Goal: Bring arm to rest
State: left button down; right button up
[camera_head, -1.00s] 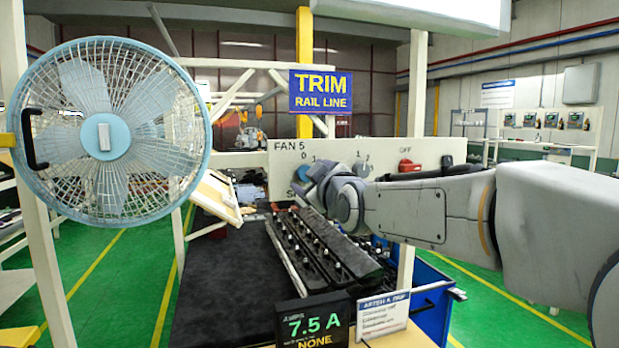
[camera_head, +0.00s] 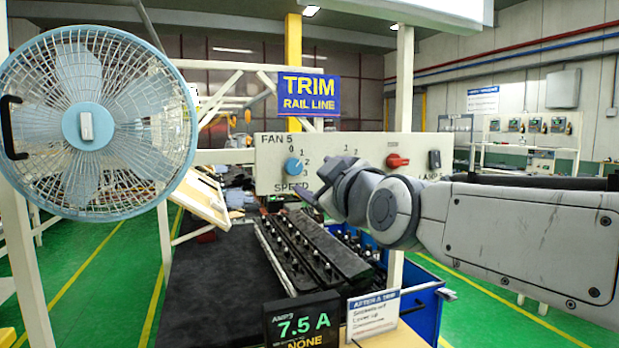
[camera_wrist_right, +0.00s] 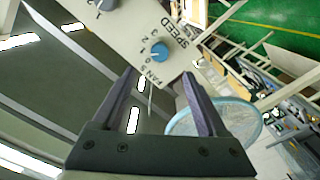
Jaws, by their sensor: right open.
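My right gripper (camera_head: 312,186) is in front of the white fan panel (camera_head: 268,152), just right of and below the blue speed knob (camera_head: 293,166). Its jaws are open and empty, apart from the knob. In the right wrist view the two fingers of the right gripper (camera_wrist_right: 160,82) are spread, and the blue knob (camera_wrist_right: 159,52) shows beyond the gap between them. I cannot read the knob's exact setting. My left gripper is in neither view.
A large light-blue caged fan (camera_head: 87,126) stands at the left. A red switch (camera_head: 398,160) and a dark rocker (camera_head: 434,159) are on the panel's right. Below are black rails (camera_head: 318,250), a 7.5 A display (camera_head: 303,324) and a sign card (camera_head: 373,314).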

jog(key=s+a+f+g, duration=0.2)
jog(key=s+f+g, duration=0.1)
jog(key=f, duration=0.4)
jog(key=s+a+f+m+g, duration=0.1)
jog(key=s+a+f+g, duration=0.15)
jog(key=f, duration=0.55)
jog(key=s+a+f+g, duration=0.1)
jog(key=s+f+g, duration=0.25)
jog(key=f, duration=0.35)
jog(key=s+d+f+m+g+h, duration=0.1)
jog(key=s+d+f+g+h, duration=0.1)
jog(key=s+f, duration=0.6)
jog(key=s+d+f+m+g+h, duration=0.2)
jog(key=s+d+f+g, duration=0.2)
jog(key=s, duration=0.8)
notch_tip(320, 180, down, 4)
jog(key=shift+d+f+g+h, duration=0.1)
jog(key=shift+d+g+h, duration=0.2)
jog(key=shift+g, duration=0.8)
